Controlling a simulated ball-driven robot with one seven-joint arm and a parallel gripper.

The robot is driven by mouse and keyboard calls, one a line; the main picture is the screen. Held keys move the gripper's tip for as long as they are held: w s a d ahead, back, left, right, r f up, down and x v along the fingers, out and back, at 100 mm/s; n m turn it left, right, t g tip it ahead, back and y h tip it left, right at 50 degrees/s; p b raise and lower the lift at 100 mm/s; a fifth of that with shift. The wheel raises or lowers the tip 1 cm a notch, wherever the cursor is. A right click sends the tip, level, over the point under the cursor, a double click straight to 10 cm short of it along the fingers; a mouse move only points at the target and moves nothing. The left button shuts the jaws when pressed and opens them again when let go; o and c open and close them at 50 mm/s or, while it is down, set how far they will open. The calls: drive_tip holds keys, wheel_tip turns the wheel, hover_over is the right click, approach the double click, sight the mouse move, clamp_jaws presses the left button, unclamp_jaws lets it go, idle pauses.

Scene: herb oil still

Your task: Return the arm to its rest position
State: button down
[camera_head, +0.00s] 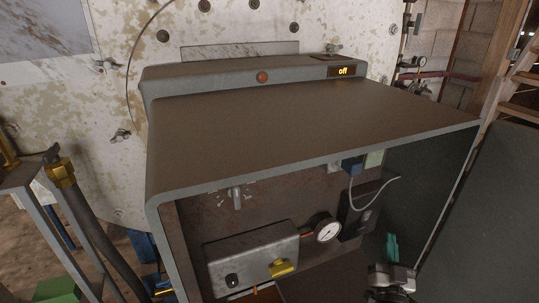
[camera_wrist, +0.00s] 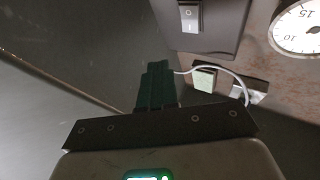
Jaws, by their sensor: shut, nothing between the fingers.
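My gripper (camera_head: 391,245) is at the lower right of the head view, its green fingers pointing up inside the open front of the grey hood (camera_head: 310,105). In the wrist view my gripper (camera_wrist: 156,72) shows its dark green fingers together with nothing between them. A white cable (camera_wrist: 235,75) passes behind the fingertips. I cannot tell how close the fingertips are to it. Most of my arm is out of view.
Inside the hood are a pressure gauge (camera_head: 327,230), a rotary knob (camera_head: 235,198) and a metal box (camera_head: 252,258) with a yellow knob (camera_head: 281,267). The hood's top and right wall (camera_head: 425,190) surround the gripper's space. A display (camera_head: 343,71) reads "off". A hose (camera_head: 95,235) stands at left.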

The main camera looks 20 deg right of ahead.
drive_tip(key=s+a+f+n+g+y, duration=0.1)
drive_tip(key=a+f+n+g+y, duration=0.3)
drive_tip(key=a+y, duration=0.35)
drive_tip(key=s+a+f+n+g+y, duration=0.1)
drive_tip(key=a+f+n+y, duration=0.3)
drive_tip(key=a+f+y, duration=0.4)
drive_tip(key=s+a+f+g+h, duration=0.1)
drive_tip(key=s+a+g, duration=0.1)
drive_tip(key=s+g, duration=0.65)
drive_tip(key=s+a+f+g+h, duration=0.15)
drive_tip(key=s+g, duration=0.25)
drive_tip(key=s, duration=1)
wheel_tip(320, 180, up, 24)
drive_tip(key=p, duration=2.3)
drive_tip(key=shift+s+f+p, duration=0.15)
drive_tip(key=shift+p, duration=0.15)
drive_tip(key=shift+d, duration=0.1)
